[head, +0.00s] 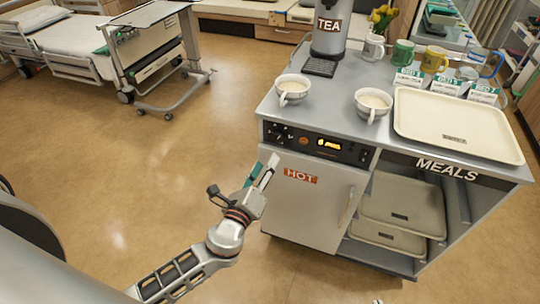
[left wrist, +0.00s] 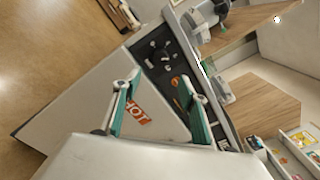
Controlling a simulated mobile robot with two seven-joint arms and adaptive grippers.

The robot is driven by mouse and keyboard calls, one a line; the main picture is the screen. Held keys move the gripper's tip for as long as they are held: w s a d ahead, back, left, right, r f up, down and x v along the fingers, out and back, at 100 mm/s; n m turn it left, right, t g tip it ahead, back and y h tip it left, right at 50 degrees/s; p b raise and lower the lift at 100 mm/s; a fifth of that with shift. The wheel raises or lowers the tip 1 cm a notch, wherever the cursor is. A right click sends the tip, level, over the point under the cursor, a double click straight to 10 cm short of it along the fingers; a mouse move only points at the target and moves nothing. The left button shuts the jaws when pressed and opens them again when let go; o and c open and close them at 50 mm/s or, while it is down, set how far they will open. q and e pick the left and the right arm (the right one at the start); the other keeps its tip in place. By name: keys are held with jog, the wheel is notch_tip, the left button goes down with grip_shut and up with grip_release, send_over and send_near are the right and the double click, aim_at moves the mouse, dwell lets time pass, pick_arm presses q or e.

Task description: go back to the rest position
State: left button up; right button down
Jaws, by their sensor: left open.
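My left gripper (head: 262,174) is in front of the meal cart's left front, near the grey door marked HOT, with its arm coming in from the lower left. Its two teal-padded fingers are apart with nothing between them. In the left wrist view the open fingers (left wrist: 161,88) stand in front of the HOT door and the dark control panel (left wrist: 163,62). I cannot tell the exact gap to the door. My right gripper does not show, apart from a tiny pale bit at the bottom edge that I cannot identify.
The meal cart (head: 338,87) carries two white cups (head: 292,89) (head: 372,104), a TEA urn (head: 329,30), several mugs, and a cream tray (head: 455,125). More trays (head: 405,205) lie on its open shelf. A bed (head: 65,40) and an overbed table (head: 150,45) stand upper left. The floor (head: 110,160) between is clear.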

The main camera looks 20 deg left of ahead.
pick_arm(q)
jog(key=shift+s, duration=0.65)
jog(key=s+f+n+g+h, duration=0.2)
jog(key=s+f+n+g, duration=0.5)
jog(key=s+f+n, duration=1.2)
jog(key=s+n, duration=0.2)
jog(key=n, duration=0.2)
jog(key=shift+a, duration=0.25)
jog(key=shift+f, duration=0.1)
